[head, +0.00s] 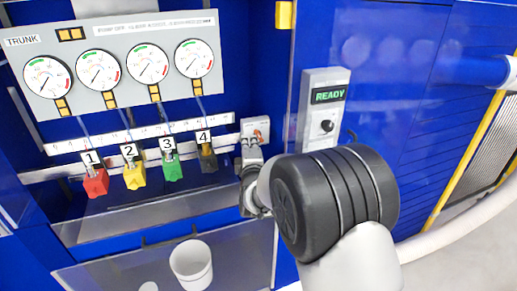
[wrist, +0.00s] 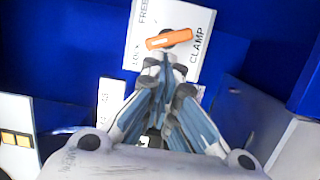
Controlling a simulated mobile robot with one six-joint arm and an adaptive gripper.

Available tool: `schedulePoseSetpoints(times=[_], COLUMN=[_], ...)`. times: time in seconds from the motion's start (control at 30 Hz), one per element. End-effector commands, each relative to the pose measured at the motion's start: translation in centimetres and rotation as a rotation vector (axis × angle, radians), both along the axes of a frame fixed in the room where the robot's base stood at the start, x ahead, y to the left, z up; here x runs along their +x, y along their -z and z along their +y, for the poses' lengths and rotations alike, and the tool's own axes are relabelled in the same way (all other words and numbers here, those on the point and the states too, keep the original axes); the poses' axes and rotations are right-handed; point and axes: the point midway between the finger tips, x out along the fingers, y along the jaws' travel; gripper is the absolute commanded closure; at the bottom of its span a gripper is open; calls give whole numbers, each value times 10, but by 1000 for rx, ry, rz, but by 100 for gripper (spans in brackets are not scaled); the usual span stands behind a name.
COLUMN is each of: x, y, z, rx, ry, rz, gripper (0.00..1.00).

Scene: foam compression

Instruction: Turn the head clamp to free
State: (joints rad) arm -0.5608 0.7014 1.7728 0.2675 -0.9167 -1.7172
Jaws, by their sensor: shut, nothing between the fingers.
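The head clamp is a small white plate (wrist: 199,19) with an orange lever (wrist: 170,39), lettered FREE, LOCK and CLAMP. In the wrist view the lever lies nearly crosswise, its right end slightly higher, over a dark pivot. My gripper (wrist: 167,62) is shut and empty, its tips just below the lever in that view. I cannot tell whether they touch it. In the head view the clamp plate (head: 248,124) stands right of the numbered row, and my gripper (head: 251,148) is right in front of it, hiding its lower part.
A panel (head: 130,60) with several gauges hangs at upper left. Below it are coloured numbered valves, red (head: 96,183) to black (head: 208,160). A box reading READY (head: 322,110) with a black knob stands close right of my gripper. A white cup (head: 191,264) stands below.

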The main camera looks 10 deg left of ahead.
Motion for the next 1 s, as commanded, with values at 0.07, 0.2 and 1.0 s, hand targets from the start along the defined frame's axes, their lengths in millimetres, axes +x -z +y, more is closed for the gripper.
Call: schedulePoseSetpoints(times=[0.07, 0.2, 1.0], x=[0, 0, 4], y=[-3, -7, -20], z=[6, 10, 6], rx=[1, -2, 141], ry=[-1, 0, 1], rz=[-2, -2, 95], gripper=[100, 100, 100])
